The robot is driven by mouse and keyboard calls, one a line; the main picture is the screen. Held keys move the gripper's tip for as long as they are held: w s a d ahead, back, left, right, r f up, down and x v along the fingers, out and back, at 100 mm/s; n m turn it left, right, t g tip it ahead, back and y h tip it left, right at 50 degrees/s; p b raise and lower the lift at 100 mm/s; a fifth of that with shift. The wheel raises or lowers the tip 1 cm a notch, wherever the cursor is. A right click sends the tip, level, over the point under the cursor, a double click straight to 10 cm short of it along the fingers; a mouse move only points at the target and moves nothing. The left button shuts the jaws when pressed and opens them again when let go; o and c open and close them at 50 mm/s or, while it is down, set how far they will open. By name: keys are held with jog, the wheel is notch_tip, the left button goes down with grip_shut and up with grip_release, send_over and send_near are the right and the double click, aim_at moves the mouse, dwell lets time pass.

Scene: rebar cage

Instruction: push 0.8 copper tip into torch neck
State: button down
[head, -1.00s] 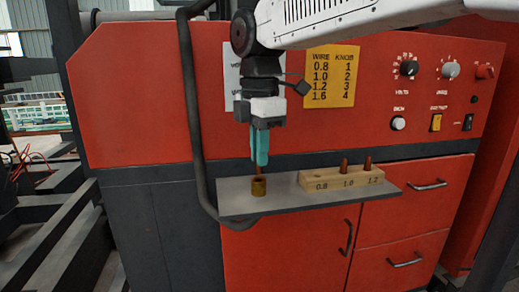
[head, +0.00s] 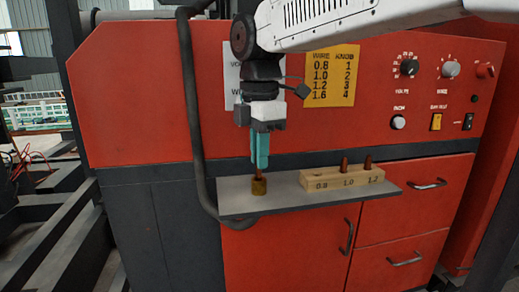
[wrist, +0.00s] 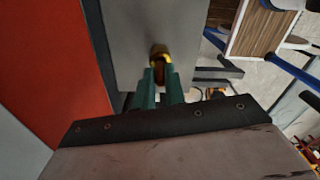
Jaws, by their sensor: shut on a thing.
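My gripper (head: 260,165) points straight down over the left part of the grey shelf, its teal fingers shut on the copper tip (head: 260,174). Only a short length of the tip shows below the fingers. The torch neck (head: 259,187), a short brass cylinder, stands upright on the shelf directly under the tip. The tip's lower end meets the neck's mouth; how deep it sits I cannot tell.
A wooden tip block (head: 342,180) marked 0.8, 1.0 and 1.2 stands right on the shelf (head: 300,199); copper tips stand at 1.0 and 1.2, and the 0.8 hole is empty. A thick black cable (head: 192,110) hangs just left. The red machine is behind.

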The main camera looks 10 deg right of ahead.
jog(key=shift+f, duration=1.15)
jog(key=c, duration=1.4)
grip_release()
notch_tip(320, 180, up, 8)
jog(key=shift+f, duration=0.1)
